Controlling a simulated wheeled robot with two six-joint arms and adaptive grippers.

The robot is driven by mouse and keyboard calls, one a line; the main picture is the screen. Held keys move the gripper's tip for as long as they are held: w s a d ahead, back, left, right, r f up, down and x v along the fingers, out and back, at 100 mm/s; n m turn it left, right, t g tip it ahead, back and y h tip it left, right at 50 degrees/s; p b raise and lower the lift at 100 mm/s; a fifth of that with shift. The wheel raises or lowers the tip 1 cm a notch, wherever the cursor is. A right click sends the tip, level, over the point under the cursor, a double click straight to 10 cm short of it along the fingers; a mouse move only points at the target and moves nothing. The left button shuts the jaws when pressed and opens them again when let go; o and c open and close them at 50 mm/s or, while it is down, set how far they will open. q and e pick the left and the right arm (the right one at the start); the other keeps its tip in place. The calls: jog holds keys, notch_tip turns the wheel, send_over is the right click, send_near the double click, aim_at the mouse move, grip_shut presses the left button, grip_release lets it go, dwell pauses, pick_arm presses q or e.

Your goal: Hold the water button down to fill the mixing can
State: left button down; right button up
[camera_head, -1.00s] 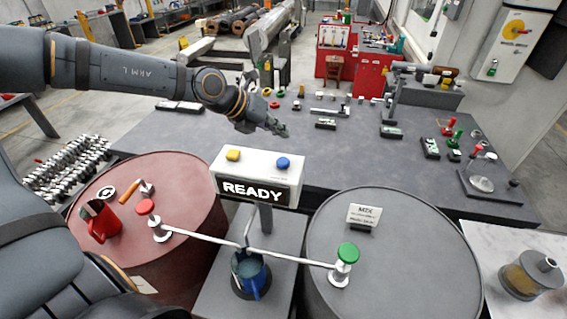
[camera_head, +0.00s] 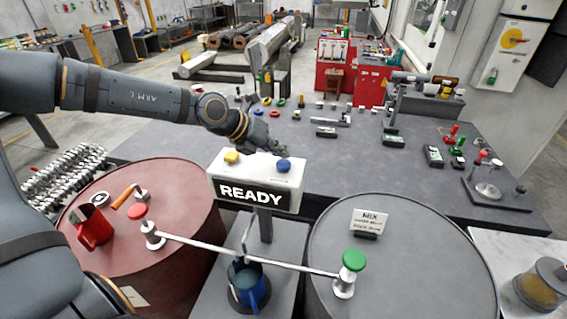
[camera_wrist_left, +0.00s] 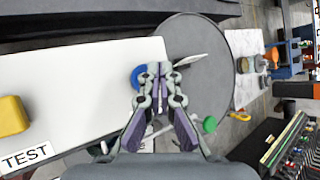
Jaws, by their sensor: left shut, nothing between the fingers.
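A white box with a READY display (camera_head: 256,190) stands between the two barrels, with a yellow button (camera_head: 232,157) and a blue button (camera_head: 283,165) on top. My left gripper (camera_head: 277,150) is shut and empty, just behind and above the blue button in the head view. In the left wrist view its closed fingertips (camera_wrist_left: 166,70) overlap the edge of the blue button (camera_wrist_left: 138,77); I cannot tell whether they touch it. The blue can (camera_head: 248,283) stands below the box, under the spout ends. My right gripper is not in view.
A red barrel (camera_head: 150,215) with a red valve knob (camera_head: 137,211) stands left, a grey barrel (camera_head: 400,265) with a green knob (camera_head: 353,260) right. Thin pipes run from both toward the can. A red jug (camera_head: 94,228) sits on the red barrel. The dark bench (camera_head: 365,165) lies behind.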

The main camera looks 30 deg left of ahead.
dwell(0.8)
pick_arm(q)
jog(key=shift+f, duration=0.1)
jog(key=shift+f+b, duration=0.4)
jog(key=shift+b, duration=0.45)
jog(key=shift+f+b, duration=0.5)
jog(key=shift+b, duration=0.15)
dwell(0.4)
dwell(1.5)
